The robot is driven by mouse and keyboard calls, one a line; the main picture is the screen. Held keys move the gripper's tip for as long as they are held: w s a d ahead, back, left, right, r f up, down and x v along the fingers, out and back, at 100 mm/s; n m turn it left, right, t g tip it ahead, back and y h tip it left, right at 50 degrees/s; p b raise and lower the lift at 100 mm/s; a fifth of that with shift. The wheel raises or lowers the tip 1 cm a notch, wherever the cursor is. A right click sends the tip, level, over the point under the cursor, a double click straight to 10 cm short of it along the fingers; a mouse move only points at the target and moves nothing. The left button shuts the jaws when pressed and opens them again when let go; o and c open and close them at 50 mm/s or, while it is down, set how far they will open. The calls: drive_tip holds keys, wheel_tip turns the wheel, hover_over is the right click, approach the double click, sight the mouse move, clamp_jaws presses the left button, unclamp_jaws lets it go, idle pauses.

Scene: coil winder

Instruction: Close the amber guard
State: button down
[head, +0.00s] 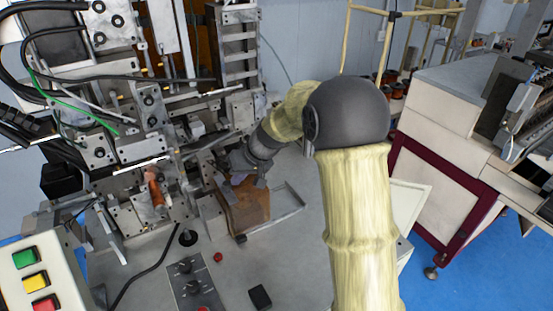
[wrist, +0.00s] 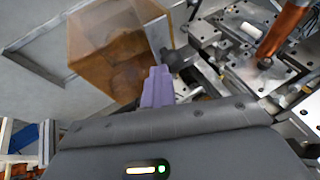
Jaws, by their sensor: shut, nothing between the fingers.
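The amber guard (head: 250,208) is a see-through orange-brown box low on the front of the winder, beside a flat metal frame. In the wrist view the guard (wrist: 100,48) fills the upper middle, with rounded shapes showing dimly through it. My gripper (head: 238,179) is at the guard's upper edge in the head view. In the wrist view its purple fingers (wrist: 158,84) are together and empty, close to the guard's right side. I cannot tell whether they touch it. The dark gripper body hides the lower part of the wrist view.
A copper-coloured coil (head: 154,188) stands left of the guard among metal blocks and rods. Knobs on a small panel (head: 188,285) and a black block (head: 260,297) are on the grey tabletop. A button box (head: 38,280) is at the lower left. The tabletop in front is mostly clear.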

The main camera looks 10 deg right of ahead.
drive_tip(key=d+r, duration=0.2)
drive_tip(key=d, duration=0.1)
drive_tip(key=d+r+b, duration=0.1)
drive_tip(key=d, duration=0.1)
drive_tip(key=shift+w, duration=0.3)
drive_tip(key=b+v, duration=0.1)
drive_tip(key=v, duration=0.7)
drive_tip(key=shift+s+a+b, duration=0.25)
drive_tip(key=shift+s+b, duration=0.05)
drive_tip(key=shift+b, duration=0.1)
drive_tip(key=shift+d, duration=0.1)
drive_tip(key=s+d+f+m+h, duration=0.1)
drive_tip(key=s+d+f+h, duration=0.1)
drive_tip(key=s+f, duration=0.5)
drive_tip(key=s+d+f+m+h, duration=0.2)
drive_tip(key=s+d+f, duration=0.3)
drive_tip(key=s, duration=1)
wheel_tip(320, 180, down, 3)
drive_tip(key=shift+r+h, duration=0.2)
drive_tip(key=shift+h, duration=0.5)
